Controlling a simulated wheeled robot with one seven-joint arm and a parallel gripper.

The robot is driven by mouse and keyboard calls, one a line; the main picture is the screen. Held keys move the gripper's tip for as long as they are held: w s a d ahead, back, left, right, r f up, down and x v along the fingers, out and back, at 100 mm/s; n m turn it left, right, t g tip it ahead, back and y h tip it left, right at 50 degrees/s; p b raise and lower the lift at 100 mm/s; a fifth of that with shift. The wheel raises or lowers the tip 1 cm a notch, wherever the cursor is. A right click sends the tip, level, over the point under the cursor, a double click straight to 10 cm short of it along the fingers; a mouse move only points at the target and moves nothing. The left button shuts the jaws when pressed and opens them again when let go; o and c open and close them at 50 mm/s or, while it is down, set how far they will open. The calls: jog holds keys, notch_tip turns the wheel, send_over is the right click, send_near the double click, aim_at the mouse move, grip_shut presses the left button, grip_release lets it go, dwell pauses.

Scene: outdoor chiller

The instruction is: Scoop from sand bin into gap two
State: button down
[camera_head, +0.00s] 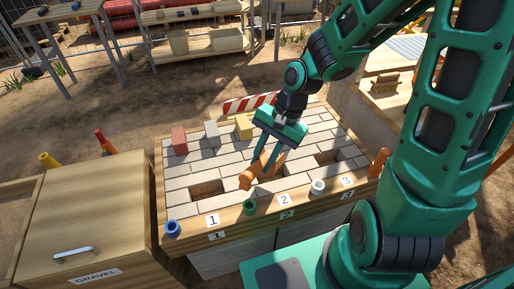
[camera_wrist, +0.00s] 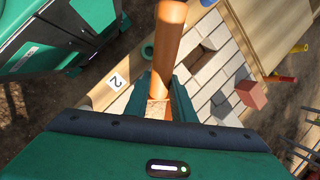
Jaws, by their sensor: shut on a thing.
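My gripper (camera_head: 266,165) is shut on an orange scoop (camera_head: 250,176) and holds it above the middle of the paved bed (camera_head: 180,183). In the wrist view the scoop's orange cylindrical part (camera_wrist: 168,45) extends up from between my fingers, with a tan grainy patch (camera_wrist: 157,110) near its lower end; I cannot tell whether that is sand in the scoop. The label 2 (camera_head: 284,199) is on the front rim just below the scoop. Gap two is mostly hidden behind the gripper and scoop. Gap one (camera_head: 207,189) and gap three (camera_head: 328,156) are open recesses on either side.
A blue ring (camera_head: 172,228), green ring (camera_head: 249,206) and white ring (camera_head: 318,186) sit along the front rim. Red (camera_head: 179,140), grey (camera_head: 211,133) and yellow (camera_head: 244,126) blocks stand behind. A closed gravel bin (camera_head: 85,220) is left. An orange cylinder (camera_head: 378,162) stands right.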

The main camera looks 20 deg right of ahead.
jog(key=shift+w+f, duration=0.15)
jog(key=shift+w, duration=0.15)
jog(key=shift+w+d+f+m+g+y, duration=0.15)
jog(key=shift+w+d+f+g+y, duration=0.45)
jog(key=shift+w+d+g+y, duration=0.15)
jog(key=shift+w+d+f+m+g+y, duration=0.15)
jog(key=shift+w+d+f+g+y, duration=0.4)
jog(key=shift+w+d+g+y, duration=0.2)
jog(key=shift+w+d+r+m+g+y, duration=0.15)
jog(key=shift+w+d+g+y, duration=0.6)
jog(key=shift+w+d, duration=0.15)
jog(key=shift+w+d+r+m+g+y, duration=0.1)
jog(key=shift+w+d+m+g+y, duration=0.05)
jog(key=shift+w+d+g+y, duration=0.6)
jog(key=shift+w, duration=0.1)
jog(key=shift+r, duration=0.1)
notch_tip(320, 180, up, 7)
jog(key=n+t+h, duration=0.1)
jog(key=t+h, duration=0.4)
jog(key=shift+h, duration=0.4)
